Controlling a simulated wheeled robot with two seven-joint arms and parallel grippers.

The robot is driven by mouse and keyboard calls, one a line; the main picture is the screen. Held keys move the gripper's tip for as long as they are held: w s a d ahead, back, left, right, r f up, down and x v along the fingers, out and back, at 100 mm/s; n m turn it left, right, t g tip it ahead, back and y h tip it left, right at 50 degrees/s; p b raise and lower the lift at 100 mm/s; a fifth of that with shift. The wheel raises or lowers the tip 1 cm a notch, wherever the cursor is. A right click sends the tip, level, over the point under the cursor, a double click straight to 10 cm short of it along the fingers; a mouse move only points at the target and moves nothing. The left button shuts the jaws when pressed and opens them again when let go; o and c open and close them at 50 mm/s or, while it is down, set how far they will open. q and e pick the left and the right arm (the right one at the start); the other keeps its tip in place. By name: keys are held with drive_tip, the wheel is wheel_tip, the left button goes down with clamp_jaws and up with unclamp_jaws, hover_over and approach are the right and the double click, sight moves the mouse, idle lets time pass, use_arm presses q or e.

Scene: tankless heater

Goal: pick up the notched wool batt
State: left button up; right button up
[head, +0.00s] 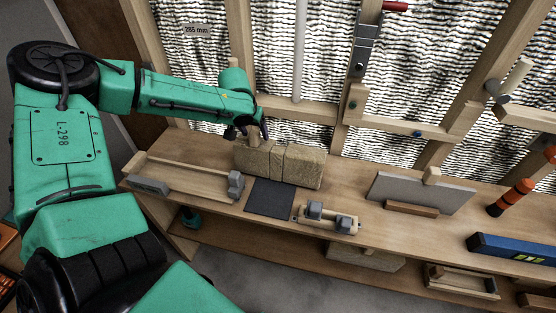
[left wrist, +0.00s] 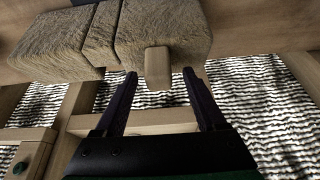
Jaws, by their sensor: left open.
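The notched wool batt (head: 290,168) is a tan, fibrous block with grooves across it, on the bench near the wall; it also shows in the left wrist view (left wrist: 52,48). A small pale wooden tab (left wrist: 158,68) stands out from one end of the batt. My left gripper (head: 250,132) is at the batt's left end. In the left wrist view its two dark fingers (left wrist: 160,73) are open, one on either side of the tab, with gaps visible. My right gripper is not in view.
A wooden fixture with grey blocks (head: 190,180) lies left of the batt. A dark square pad (head: 270,198) and a small clamp-like fixture (head: 328,217) lie in front. A grey panel (head: 425,193) stands at right. Wall studs (head: 240,45) rise behind.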

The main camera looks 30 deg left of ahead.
use_arm(q)
drive_tip(key=shift+w, duration=0.15)
clamp_jaws()
